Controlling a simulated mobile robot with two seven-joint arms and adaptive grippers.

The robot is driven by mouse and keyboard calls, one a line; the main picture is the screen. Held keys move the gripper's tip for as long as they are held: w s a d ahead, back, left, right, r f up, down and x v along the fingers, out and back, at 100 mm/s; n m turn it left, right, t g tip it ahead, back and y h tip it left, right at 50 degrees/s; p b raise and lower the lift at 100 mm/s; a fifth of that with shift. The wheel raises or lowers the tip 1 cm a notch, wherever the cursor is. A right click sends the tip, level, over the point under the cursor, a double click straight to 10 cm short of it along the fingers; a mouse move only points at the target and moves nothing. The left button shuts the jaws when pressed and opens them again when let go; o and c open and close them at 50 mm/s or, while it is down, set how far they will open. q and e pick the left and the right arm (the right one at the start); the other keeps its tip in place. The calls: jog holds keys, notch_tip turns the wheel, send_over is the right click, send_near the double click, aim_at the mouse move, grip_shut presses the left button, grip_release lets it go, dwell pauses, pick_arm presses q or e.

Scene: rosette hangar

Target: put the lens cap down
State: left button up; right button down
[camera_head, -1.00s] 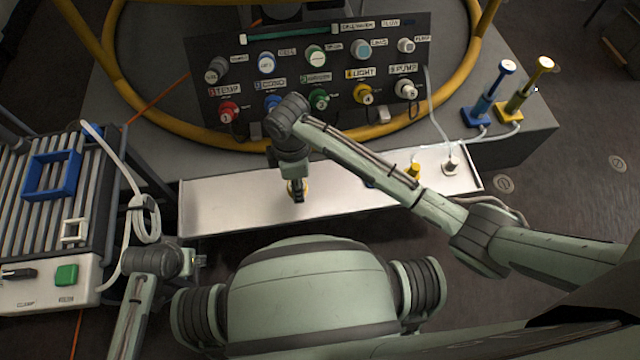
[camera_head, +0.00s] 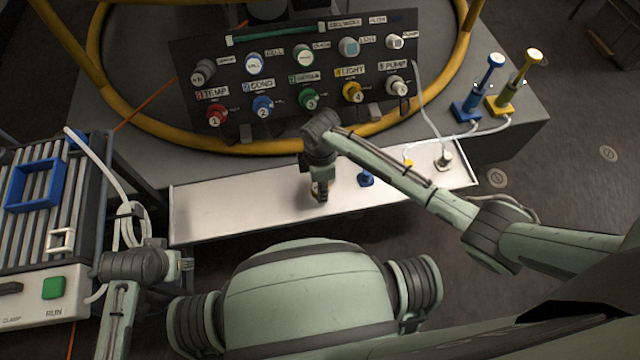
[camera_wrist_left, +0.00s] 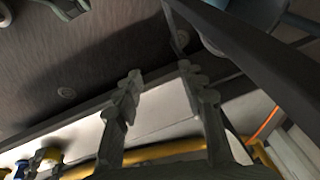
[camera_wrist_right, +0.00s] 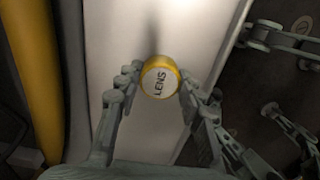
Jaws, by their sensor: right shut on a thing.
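The lens cap (camera_wrist_right: 160,78) is a round yellow piece with a white face marked LENS. In the right wrist view it sits between the fingertips of my right gripper (camera_wrist_right: 157,80), which is shut on it. In the head view my right gripper (camera_head: 320,192) points down over the white tray (camera_head: 235,212), near its middle; the cap is mostly hidden there. I cannot tell whether the cap touches the tray.
On the tray's right part stand a blue piece (camera_head: 366,178), a yellow piece (camera_head: 407,163) and a white one (camera_head: 444,158). The tray's left part is bare. Behind it are a yellow hoop (camera_head: 150,124) and a labelled panel (camera_head: 300,75). A slatted machine (camera_head: 45,230) stands left.

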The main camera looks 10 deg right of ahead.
jog(key=shift+f, duration=0.15)
jog(key=c, duration=1)
grip_release()
pick_arm(q)
jog(key=shift+f, duration=0.15)
pick_arm(e)
jog(key=shift+r, duration=0.2)
pick_arm(q)
notch_tip(320, 180, down, 4)
jog(key=shift+s+d+f+p, duration=0.15)
jog(key=shift+f+p, duration=0.1)
jog(key=shift+p, duration=0.75)
pick_arm(e)
notch_tip(320, 180, up, 12)
